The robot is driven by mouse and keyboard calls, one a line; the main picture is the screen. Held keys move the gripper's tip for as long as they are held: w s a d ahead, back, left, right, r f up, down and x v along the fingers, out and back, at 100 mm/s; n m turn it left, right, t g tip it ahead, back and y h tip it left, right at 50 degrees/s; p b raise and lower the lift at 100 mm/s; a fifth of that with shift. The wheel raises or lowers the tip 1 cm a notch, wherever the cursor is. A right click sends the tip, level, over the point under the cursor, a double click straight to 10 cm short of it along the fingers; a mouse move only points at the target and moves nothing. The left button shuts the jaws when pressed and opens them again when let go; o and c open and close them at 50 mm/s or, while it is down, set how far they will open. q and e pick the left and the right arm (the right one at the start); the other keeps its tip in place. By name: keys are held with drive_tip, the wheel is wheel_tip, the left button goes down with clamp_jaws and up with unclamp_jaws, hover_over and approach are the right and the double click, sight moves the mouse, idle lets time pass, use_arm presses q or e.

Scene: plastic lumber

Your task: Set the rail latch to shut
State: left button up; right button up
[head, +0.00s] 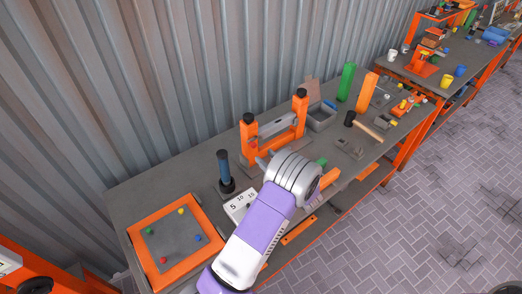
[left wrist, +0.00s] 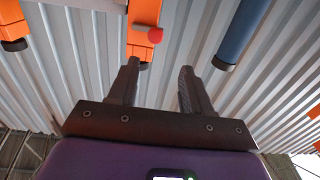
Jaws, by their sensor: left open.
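An orange frame with two posts and dark caps (head: 250,145) stands near the back of the bench in the head view, with a grey bar (head: 277,125) across it. I take this to be the rail latch; its setting cannot be told. In the left wrist view, an orange post (left wrist: 144,14) with a red knob (left wrist: 156,35) shows beyond the fingertips. My left gripper (left wrist: 160,65) is open and empty, apart from the knob. My right gripper is out of view.
A dark-blue upright handle (head: 224,167) stands left of the frame, and a white numbered block (head: 240,206) is by my arm. An orange-rimmed board (head: 142,236) lies at left. A grey bin (head: 320,118), a hammer (head: 366,128) and green block (head: 346,82) are at right.

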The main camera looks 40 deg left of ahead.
sight(255, 146)
use_arm(q)
drive_tip(key=shift+w+f+x, duration=0.15)
drive_tip(key=shift+f+x, duration=0.1)
drive_tip(key=shift+x, duration=1.05)
drive_tip(key=shift+w+f+x, duration=0.15)
drive_tip(key=shift+f+x, duration=0.05)
drive_tip(key=shift+x, duration=1.1)
drive_tip(key=shift+w+f+x, duration=0.1)
drive_tip(key=shift+f+x, duration=0.15)
drive_tip(key=shift+x, duration=1.05)
drive_tip(key=shift+d, duration=0.1)
clamp_jaws()
